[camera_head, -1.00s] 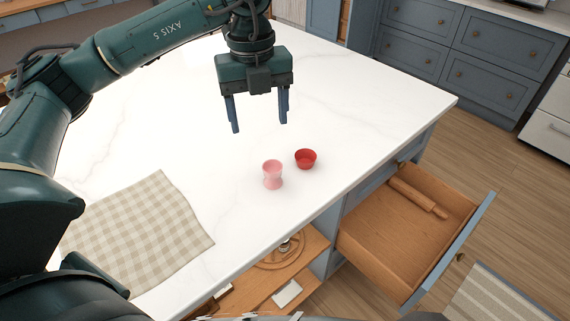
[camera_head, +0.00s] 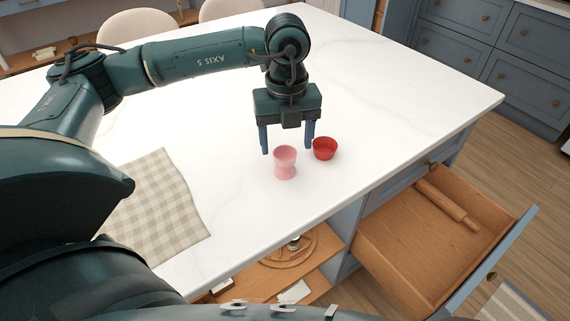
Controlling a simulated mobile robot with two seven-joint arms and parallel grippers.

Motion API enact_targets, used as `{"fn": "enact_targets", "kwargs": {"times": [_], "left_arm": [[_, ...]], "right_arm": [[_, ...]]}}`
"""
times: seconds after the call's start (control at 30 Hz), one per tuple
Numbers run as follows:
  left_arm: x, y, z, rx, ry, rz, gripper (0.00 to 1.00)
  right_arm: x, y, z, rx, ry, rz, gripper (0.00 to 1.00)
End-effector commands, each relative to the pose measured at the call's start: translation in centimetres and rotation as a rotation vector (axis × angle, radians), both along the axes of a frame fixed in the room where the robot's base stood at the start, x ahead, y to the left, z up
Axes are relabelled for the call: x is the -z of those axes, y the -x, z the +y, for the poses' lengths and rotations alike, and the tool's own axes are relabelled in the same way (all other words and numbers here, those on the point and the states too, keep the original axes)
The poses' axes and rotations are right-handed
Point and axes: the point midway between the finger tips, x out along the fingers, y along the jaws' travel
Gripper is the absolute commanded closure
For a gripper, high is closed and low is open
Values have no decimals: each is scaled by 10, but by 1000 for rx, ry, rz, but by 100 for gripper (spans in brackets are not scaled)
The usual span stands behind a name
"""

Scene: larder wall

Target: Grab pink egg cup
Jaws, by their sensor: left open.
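The pink egg cup (camera_head: 285,163) stands upright on the white island top, near its front right edge. A small red bowl (camera_head: 325,149) stands just right of it and a little farther back. My left gripper (camera_head: 287,150) is open and points down, with its two blue fingers apart. In the picture the fingers come down on either side of the egg cup's upper part, seemingly just behind it. The right fingertip shows close to the red bowl's left rim; I cannot tell whether they touch. My right gripper is not in view.
The white countertop (camera_head: 400,85) is mostly clear behind and to the left. A checked cloth (camera_head: 160,205) lies at the left. An open drawer (camera_head: 400,262) with a rolling pin (camera_head: 447,204) juts out at the right front, below the top. Chairs (camera_head: 137,28) stand beyond the far edge.

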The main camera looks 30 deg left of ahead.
Motion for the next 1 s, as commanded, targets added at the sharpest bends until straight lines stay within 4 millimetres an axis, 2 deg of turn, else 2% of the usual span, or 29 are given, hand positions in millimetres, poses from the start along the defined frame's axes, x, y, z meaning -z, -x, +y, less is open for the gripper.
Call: {"fn": "enact_targets", "kwargs": {"times": [0.2, 0.3, 0.43, 0.63, 1.0], "left_arm": [[28, 4, 3, -1, -2, 5, 33], [43, 3, 3, -1, -1, 4, 33], [51, 3, 3, 0, 0, 1, 33], [51, 3, 2, 0, 1, 1, 33], [51, 3, 2, 1, 1, 1, 64]], "right_arm": [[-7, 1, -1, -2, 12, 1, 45], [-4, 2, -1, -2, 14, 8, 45], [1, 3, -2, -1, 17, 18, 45], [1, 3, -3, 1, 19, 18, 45], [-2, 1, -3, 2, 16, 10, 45]]}}
